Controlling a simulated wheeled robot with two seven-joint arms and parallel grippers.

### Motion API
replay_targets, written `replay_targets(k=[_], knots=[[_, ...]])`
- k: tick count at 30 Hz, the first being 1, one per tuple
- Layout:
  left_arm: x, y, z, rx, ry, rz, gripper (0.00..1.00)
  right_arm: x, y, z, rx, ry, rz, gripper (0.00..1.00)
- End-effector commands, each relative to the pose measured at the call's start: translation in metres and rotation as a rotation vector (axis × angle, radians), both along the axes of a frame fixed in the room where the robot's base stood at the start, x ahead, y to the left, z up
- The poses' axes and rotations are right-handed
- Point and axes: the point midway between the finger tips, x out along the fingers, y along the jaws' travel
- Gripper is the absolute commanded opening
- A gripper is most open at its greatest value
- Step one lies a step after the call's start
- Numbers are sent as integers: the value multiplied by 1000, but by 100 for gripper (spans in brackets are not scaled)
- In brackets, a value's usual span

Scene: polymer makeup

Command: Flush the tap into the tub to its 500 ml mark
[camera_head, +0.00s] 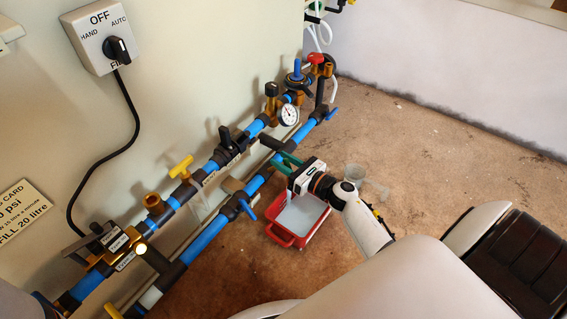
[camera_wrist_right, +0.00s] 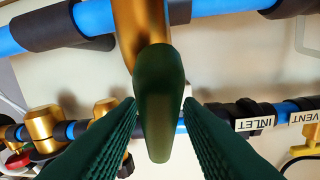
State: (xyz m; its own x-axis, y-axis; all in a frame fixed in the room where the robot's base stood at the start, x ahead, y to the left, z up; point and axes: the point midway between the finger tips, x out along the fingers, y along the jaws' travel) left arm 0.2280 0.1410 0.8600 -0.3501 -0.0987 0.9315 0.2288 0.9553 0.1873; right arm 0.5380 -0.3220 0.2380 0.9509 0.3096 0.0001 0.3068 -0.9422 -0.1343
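The red tub (camera_head: 283,238) stands on the floor below the pipes; its inside looks pale, and I cannot read a mark or level. My right gripper (camera_head: 284,162) reaches over the tub's far side to the lower pipe. In the right wrist view, a dark green tap lever (camera_wrist_right: 158,105) on a brass body (camera_wrist_right: 140,30) lies between the two green fingers of this gripper (camera_wrist_right: 161,104). The fingers are apart, one on each side of the lever, with no clear grip on it. The tap's outlet is hidden by my gripper. My left gripper is not in view.
Blue pipes (camera_head: 207,240) run along the wall with a yellow valve (camera_head: 181,167), a blue lever (camera_head: 247,210) and a dial gauge (camera_head: 289,115). A switch box (camera_head: 97,38) hangs above. A clear cup-like vessel (camera_head: 376,190) stands beside my arm. The floor to the right is open.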

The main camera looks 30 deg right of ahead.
Motion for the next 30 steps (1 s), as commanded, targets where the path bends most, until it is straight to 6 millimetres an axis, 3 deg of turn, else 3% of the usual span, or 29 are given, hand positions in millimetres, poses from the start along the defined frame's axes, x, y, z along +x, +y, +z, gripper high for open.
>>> replay_targets(k=[9,15,16,30], knots=[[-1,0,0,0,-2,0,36,3,1,0,0,1,0,33],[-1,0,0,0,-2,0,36,3,1,0,0,0,0,2],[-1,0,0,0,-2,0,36,3,1,0,0,0,0,0],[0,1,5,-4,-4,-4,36,3,0,2,69,28,-42,0]])
